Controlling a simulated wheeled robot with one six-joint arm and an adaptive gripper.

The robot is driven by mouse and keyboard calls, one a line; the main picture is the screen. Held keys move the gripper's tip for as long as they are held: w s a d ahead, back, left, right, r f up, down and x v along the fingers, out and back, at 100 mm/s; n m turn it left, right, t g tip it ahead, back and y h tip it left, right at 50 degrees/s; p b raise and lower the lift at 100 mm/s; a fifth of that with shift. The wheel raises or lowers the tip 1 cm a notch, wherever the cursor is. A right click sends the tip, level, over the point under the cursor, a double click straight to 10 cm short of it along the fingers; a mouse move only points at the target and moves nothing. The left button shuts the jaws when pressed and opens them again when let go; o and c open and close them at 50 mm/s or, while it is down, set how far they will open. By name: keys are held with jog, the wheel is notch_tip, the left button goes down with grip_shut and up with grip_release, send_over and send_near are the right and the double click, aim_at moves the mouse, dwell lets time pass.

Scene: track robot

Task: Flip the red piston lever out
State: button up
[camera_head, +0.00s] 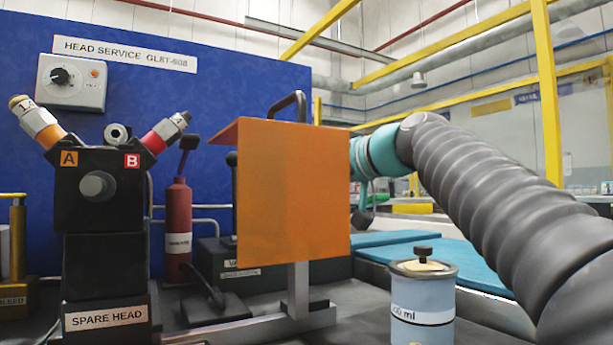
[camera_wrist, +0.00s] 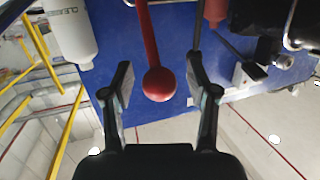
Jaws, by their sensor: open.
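The red piston lever (camera_wrist: 147,35) shows in the wrist view as a thin red rod ending in a round red knob (camera_wrist: 158,84). My gripper (camera_wrist: 159,92) is open, with one finger on each side of the knob. A gap shows between the knob and each finger; I cannot tell how far in depth the knob sits between them. In the head view an orange panel hides my gripper and the lever; only my teal wrist and grey sleeved arm show at the right.
The orange panel (camera_head: 293,195) stands on a metal post mid-bench. A red cylinder (camera_head: 178,230) and the black spare head (camera_head: 105,270) stand left of it. A blue-grey canister (camera_head: 422,310) stands at front right. A white bottle (camera_wrist: 70,30) shows left in the wrist view.

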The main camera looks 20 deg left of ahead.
jog(key=v, duration=1.2)
